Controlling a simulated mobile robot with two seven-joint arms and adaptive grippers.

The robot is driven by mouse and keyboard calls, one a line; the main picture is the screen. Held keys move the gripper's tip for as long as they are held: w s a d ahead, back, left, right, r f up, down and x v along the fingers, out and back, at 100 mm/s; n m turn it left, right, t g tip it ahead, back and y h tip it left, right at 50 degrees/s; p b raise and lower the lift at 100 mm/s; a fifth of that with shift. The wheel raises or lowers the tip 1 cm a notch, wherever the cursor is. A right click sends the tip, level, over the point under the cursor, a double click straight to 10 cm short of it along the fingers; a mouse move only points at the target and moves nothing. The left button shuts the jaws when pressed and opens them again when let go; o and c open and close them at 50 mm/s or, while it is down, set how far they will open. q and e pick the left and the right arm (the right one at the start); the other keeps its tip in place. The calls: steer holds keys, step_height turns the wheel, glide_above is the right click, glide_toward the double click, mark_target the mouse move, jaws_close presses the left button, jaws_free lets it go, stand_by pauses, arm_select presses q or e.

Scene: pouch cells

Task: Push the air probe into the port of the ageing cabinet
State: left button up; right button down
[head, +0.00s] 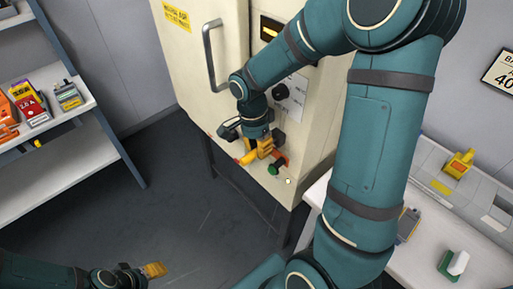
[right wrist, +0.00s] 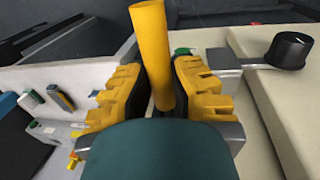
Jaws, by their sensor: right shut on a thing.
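The ageing cabinet (head: 228,100) is a cream box with a long grey handle, standing at the centre of the head view. My right gripper (head: 264,151) is close to its lower front. In the right wrist view its yellow-padded fingers are shut on the air probe (right wrist: 149,45), a yellow rod. The probe's yellow end (head: 246,158) also shows beside the fingers in the head view. I cannot make out the port, or whether the probe touches it. My left gripper (head: 154,270) is low at the left, away from the cabinet; its finger gap is unclear.
A black knob (right wrist: 289,50) is near the right gripper. A green part (head: 273,169) and an orange-red part (head: 281,159) sit below the fingers. A shelf (head: 62,150) with boxes stands left, a white bench (head: 400,262) right. The floor between is clear.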

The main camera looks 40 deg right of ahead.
steer(key=shift+w+d, duration=0.1)
steer(key=shift+d, duration=0.75)
steer(key=c, duration=0.9)
jaws_free()
steer(key=shift+c, duration=0.2)
steer(key=shift+a, duration=0.15)
